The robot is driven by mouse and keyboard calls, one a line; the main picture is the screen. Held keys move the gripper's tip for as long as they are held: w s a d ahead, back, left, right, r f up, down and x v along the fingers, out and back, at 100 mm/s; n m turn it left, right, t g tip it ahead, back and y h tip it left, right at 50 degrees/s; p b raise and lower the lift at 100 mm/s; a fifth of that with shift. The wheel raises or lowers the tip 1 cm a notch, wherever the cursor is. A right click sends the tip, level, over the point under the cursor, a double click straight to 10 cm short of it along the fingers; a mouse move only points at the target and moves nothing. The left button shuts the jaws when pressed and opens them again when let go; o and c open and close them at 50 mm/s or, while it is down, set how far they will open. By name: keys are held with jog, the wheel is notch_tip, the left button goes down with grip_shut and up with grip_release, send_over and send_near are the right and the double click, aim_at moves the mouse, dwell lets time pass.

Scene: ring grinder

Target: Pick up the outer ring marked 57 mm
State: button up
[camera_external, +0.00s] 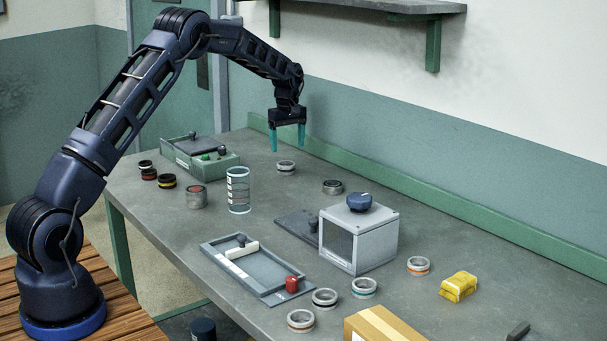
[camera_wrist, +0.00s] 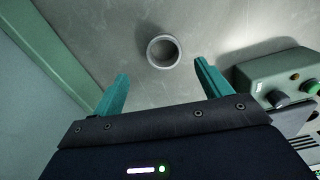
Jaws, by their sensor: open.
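Several loose rings lie on the grey bench, and I cannot read a 57 mm mark on any of them. One grey metal ring (camera_external: 286,171) lies flat near the back edge, just below my gripper (camera_external: 287,142). In the wrist view a ring (camera_wrist: 178,54) lies beyond and roughly between the fingertips of my gripper (camera_wrist: 161,70), apart from them. My gripper is open, empty and pointing down. Other rings are a dark-topped one (camera_external: 332,187), an orange-banded one (camera_external: 418,266), a teal-banded one (camera_external: 364,287), a grey one (camera_external: 325,298) and another orange-banded one (camera_external: 300,321).
A green control box (camera_external: 210,163), also in the wrist view (camera_wrist: 270,75), stands left of my gripper. A clear cylinder (camera_external: 238,190), a grey machine with a blue knob (camera_external: 375,245), a tray (camera_external: 222,257) and a yellow packet (camera_external: 458,287) stand farther forward. A green ledge (camera_external: 400,187) borders the back.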

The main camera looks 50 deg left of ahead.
aim_at(286, 162)
jog(key=shift+s+f, duration=0.2)
jog(key=shift+f, duration=1.6)
jog(key=shift+s+f, duration=0.15)
jog(key=shift+f, duration=1.6)
jog(key=c, duration=1.2)
